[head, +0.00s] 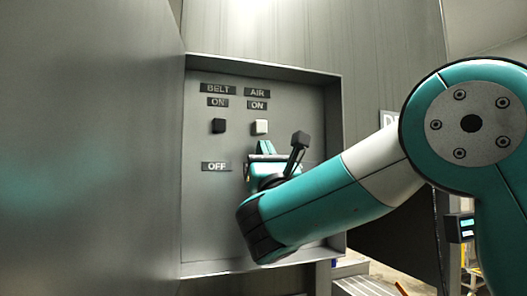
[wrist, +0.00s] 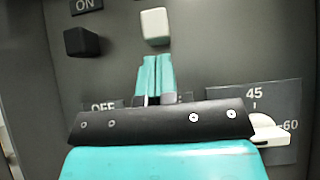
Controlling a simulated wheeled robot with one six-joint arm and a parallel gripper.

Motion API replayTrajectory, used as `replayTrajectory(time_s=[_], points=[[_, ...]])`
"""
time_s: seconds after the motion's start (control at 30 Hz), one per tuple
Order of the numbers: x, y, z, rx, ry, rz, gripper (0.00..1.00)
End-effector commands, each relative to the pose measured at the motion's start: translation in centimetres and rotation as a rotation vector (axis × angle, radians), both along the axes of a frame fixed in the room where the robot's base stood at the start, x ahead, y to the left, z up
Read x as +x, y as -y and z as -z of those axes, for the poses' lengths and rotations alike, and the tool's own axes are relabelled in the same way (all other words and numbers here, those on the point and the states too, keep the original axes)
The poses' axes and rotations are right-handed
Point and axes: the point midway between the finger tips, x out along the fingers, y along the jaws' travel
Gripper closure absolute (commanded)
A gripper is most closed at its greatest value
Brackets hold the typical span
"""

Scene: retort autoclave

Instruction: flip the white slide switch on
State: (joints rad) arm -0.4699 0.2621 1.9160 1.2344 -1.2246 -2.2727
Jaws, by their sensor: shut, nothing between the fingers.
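The white slide switch (head: 261,126) is the knob under the AIR label, close below its ON label (head: 257,105). It also shows in the wrist view (wrist: 154,25) at the top middle. My gripper (head: 265,147) is shut and empty, its teal fingertips just below the white knob. In the wrist view the fingers (wrist: 155,62) point up at the knob with a small gap in the picture. The OFF label under the white switch is mostly hidden behind my gripper.
A black slide switch (head: 219,125) under BELT sits left of the white one, also near ON; an OFF label (head: 216,167) is below it. A cream dial pointer (wrist: 267,130) with 45 and 60 marks is at right. The recessed box has a raised rim (head: 265,68).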

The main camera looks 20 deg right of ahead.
Motion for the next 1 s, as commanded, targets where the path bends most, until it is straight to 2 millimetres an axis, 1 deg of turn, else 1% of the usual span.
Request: replayTrajectory(time_s=[0.03, 0.1, 0.3, 0.5, 0.7, 1.0], points=[[0.0, 0.0, 1.9, -0.001, -0.002, 0.001, 1.00], [0.0, 0.1, 3.4, -0.001, -0.003, 0.001, 1.00], [-3.0, 0.0, 6.1, -0.001, -0.002, -0.001, 1.00], [-5.5, 0.1, 8.3, -0.001, -0.003, -0.001, 1.00], [-6.8, 0.0, 9.2, -0.001, -0.003, 0.000, 1.00], [-7.1, 0.1, 9.2, -0.001, -0.003, 0.002, 1.00]])
